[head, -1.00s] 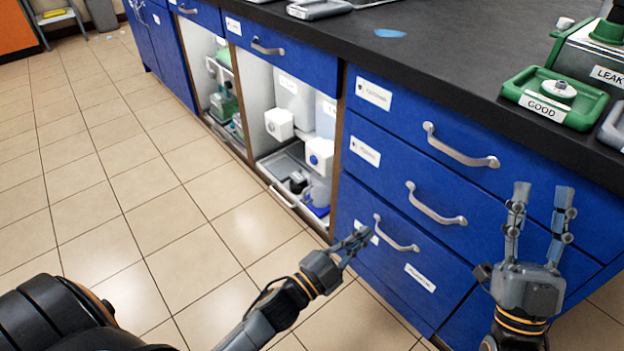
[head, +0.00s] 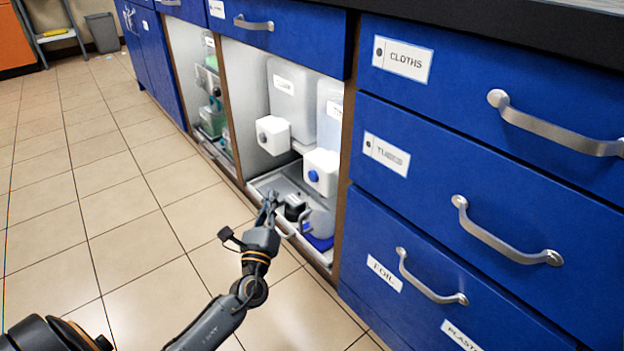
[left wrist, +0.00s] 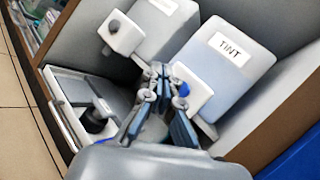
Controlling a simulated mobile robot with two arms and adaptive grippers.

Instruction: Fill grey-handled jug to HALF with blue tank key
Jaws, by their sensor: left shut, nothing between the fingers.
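Two tanks stand in the open cabinet bay. The left tank (head: 292,95) has a white tap block with a dark grey key (head: 262,137). The right tank, labelled TINT (left wrist: 225,70), has a white tap block with a blue key (head: 314,176), which also shows in the left wrist view (left wrist: 183,89). My left gripper (head: 270,198) is shut and empty, at the bay's front before the tray. In the left wrist view its fingers (left wrist: 163,72) partly cover the right tap block. My right gripper is out of view.
A blue drawer front (head: 440,175) with metal handles stands right of the bay, behind a wooden divider (head: 347,150). Another open bay (head: 205,100) with green items lies to the left.

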